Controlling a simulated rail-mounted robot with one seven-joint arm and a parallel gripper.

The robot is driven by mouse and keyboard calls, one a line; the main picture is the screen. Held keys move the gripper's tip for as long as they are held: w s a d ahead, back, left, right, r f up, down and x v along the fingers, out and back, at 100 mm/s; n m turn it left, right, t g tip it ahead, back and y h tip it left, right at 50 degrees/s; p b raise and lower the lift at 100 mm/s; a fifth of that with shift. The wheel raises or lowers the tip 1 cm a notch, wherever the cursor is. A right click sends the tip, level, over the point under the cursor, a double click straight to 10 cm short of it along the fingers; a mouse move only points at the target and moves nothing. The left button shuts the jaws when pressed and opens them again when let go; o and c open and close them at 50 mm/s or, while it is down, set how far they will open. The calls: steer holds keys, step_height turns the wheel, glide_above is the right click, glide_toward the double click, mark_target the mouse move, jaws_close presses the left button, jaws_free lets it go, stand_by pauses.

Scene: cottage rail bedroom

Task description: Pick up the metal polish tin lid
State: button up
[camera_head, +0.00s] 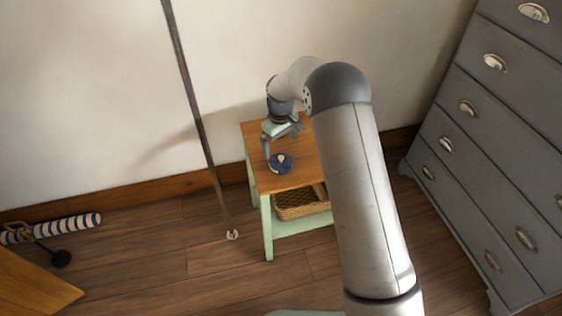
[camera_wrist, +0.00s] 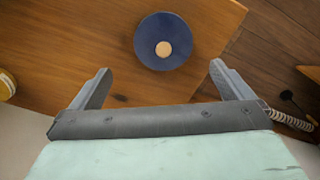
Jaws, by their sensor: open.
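A round dark blue lid (camera_wrist: 150,30) with a pale tan disc in its middle lies flat on the wooden top of a small table. In the head view the blue lid (camera_head: 276,166) sits near the table's front left. My gripper (camera_wrist: 162,78) is open and empty. In the wrist view the lid is ahead of the fingertips, roughly centred between them and apart from them. In the head view my gripper (camera_head: 282,142) is above the table top, just behind the lid.
The small table (camera_head: 300,170) has pale green legs and a wicker basket (camera_head: 298,204) below. A yellow and white object (camera_wrist: 6,86) shows at the wrist view's left edge. A thin pole (camera_head: 200,125) stands left of the table; a grey drawer chest (camera_head: 470,150) stands right.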

mark_target(280, 157)
steer(key=shift+s+f, duration=0.2)
steer(key=shift+f, duration=1.5)
steer(key=shift+s+f, duration=0.15)
steer(key=shift+f, duration=1.5)
steer(key=c, duration=1.1)
